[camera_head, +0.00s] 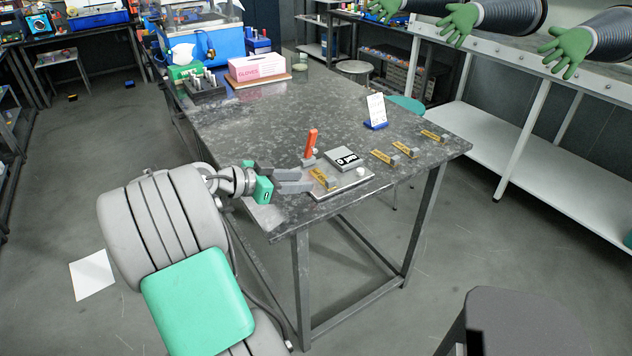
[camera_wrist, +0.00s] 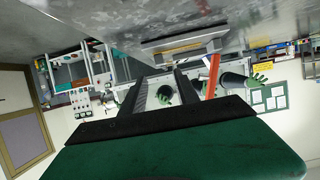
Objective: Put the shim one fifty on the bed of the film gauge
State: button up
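The film gauge (camera_head: 345,187) is a flat grey plate near the table's front edge, with a display block (camera_head: 344,159) and an upright orange handle (camera_head: 311,142). A brass shim with a small grey block (camera_head: 321,178) lies on the front left part of this plate. My gripper (camera_head: 309,181) points right, just left of the shim on the plate. In the wrist view its fingers (camera_wrist: 163,78) are apart with nothing between them.
A white card on a blue stand (camera_head: 376,110) stands behind the shims. A pink glove box (camera_head: 257,67) and a dark tray (camera_head: 206,88) are at the far left of the table (camera_head: 270,120). The table's middle is clear.

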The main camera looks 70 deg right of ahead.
jog(key=v, duration=0.4)
jog(key=shift+w, duration=0.1)
jog(key=w+a+n+t, duration=0.1)
jog(key=w, duration=0.1)
jog(key=w+a+f+n+t, duration=0.1)
jog(key=w, duration=0.1)
jog(key=w+a+f+n+t, duration=0.1)
jog(key=w+n+t, duration=0.1)
jog(key=w, duration=0.1)
jog(key=shift+a+f, duration=0.2)
jog(key=shift+f, duration=0.05)
jog(key=w+a+f+n+t+y, duration=0.2)
jog(key=w+a+n, duration=0.2)
jog(key=a, duration=0.4)
jog(key=w+a+f+n+t+y, duration=0.25)
jog(key=w+a+n, duration=0.2)
jog(key=a, duration=0.35)
jog(key=w+a+f+n+t+y, duration=0.1)
jog(key=w+a+n+t, duration=0.3)
jog(key=a, duration=0.5)
jog(key=s+a+f+n+y, duration=0.1)
jog(key=s+a+n+y, duration=0.1)
jog(key=a+n, duration=0.3)
jog(key=s+a+f+n+g+y, duration=0.1)
jog(key=s+a+n+y, duration=0.2)
jog(key=a, duration=0.9)
jog(key=shift+s+f+n, duration=0.3)
jog(key=shift+s+n, duration=0.15)
jog(key=shift+n, duration=0.6)
